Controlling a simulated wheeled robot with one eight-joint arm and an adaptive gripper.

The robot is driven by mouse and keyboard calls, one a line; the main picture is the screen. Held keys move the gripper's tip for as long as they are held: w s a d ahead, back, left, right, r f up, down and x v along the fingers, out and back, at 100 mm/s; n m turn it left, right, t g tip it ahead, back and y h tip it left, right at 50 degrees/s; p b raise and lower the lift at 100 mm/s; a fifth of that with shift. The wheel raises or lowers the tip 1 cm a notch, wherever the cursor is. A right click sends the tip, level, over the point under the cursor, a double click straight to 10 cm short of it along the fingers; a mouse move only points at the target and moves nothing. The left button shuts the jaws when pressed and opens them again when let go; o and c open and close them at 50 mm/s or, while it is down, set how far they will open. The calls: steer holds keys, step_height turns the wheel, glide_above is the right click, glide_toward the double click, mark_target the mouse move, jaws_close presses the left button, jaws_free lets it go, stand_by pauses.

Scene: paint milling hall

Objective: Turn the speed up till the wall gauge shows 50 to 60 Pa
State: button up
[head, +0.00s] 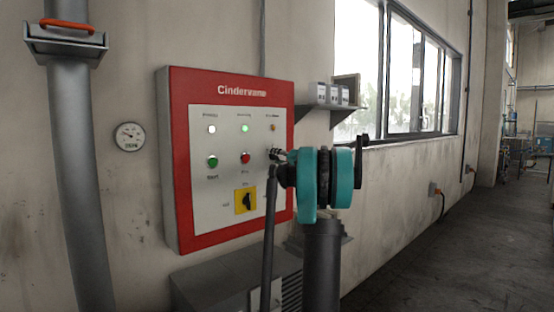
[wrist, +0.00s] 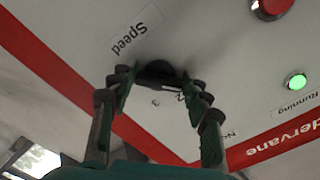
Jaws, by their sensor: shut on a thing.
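A red-framed control panel (head: 178,160) with a pale face, titled "Cindervane", hangs on the wall. In the wrist view a dark speed knob (wrist: 158,70) shows beside a "Speed" label (wrist: 133,35). My gripper (wrist: 155,82) is shut on the knob, one finger on each side. In the head view my gripper (head: 278,154) meets the panel's right side, and the arm hides the knob. The round white wall gauge (head: 129,136) is left of the panel; its needle and scale are too small to read surely.
The panel has a green button (head: 212,162), a red button (head: 245,158), lit lamps and a black switch on a yellow plate (head: 245,201). A grey duct (head: 75,170) with an orange-handled slide stands at left. A small shelf (head: 325,107) is right of the panel.

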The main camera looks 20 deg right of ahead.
steer(key=m, duration=0.4)
steer(key=shift+r, duration=0.1)
steer(key=shift+m, duration=1.8)
steer(key=o, duration=1.2)
steer(key=shift+r, duration=0.1)
steer(key=shift+c, duration=0.2)
steer(key=v, duration=1.2)
steer(key=shift+a, duration=0.1)
